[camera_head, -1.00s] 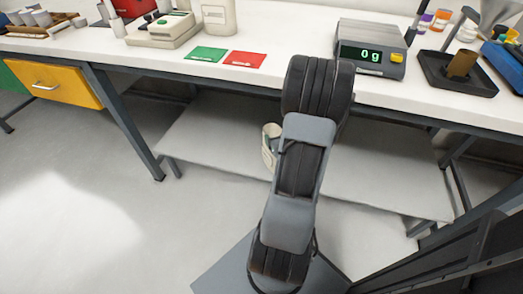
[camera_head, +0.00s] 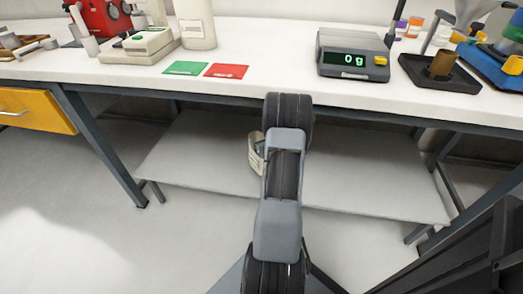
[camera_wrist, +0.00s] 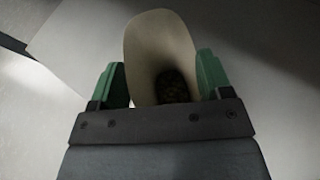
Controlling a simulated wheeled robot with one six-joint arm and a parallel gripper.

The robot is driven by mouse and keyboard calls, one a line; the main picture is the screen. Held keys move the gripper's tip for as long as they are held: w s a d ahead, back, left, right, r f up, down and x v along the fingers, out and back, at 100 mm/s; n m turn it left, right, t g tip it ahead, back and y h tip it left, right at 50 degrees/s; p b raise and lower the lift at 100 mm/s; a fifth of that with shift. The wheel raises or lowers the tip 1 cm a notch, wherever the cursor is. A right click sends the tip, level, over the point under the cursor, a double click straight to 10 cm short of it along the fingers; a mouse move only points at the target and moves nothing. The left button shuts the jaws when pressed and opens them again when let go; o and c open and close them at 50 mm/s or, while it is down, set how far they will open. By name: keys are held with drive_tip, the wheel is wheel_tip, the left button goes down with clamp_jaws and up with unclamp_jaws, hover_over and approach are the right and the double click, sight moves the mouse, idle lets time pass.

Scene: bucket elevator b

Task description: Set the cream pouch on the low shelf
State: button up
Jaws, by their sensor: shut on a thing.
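The cream pouch (camera_wrist: 157,45) is between the green fingers of my gripper (camera_wrist: 163,82) in the wrist view. Its mouth is open and something dark and grainy shows inside. In the head view a part of the pouch (camera_head: 255,152) shows left of my arm, in front of the low shelf; the rest is hidden. My gripper is shut on it. The low shelf (camera_head: 355,170) is a grey board under the bench, with bare surface on both sides of my arm. I cannot tell whether the pouch touches the shelf.
The white bench top (camera_head: 285,75) overhangs the low shelf. On it are a scale (camera_head: 352,57) reading 0 g, a green card (camera_head: 186,68), a red card (camera_head: 227,71) and a black tray (camera_head: 437,75). Bench legs (camera_head: 100,145) stand at either side.

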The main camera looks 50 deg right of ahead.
drive_tip(key=shift+w+d+f+b, duration=0.15)
drive_tip(key=shift+f+b, duration=0.35)
drive_tip(key=shift+f, duration=0.5)
drive_tip(key=shift+w+d+f+b, duration=0.15)
drive_tip(key=shift+f+b, duration=0.3)
drive_tip(key=shift+f, duration=0.65)
drive_tip(key=shift+f+b, duration=0.15)
drive_tip(key=shift+b, duration=0.15)
drive_tip(key=o, duration=1.1)
drive_tip(key=shift+o, duration=0.2)
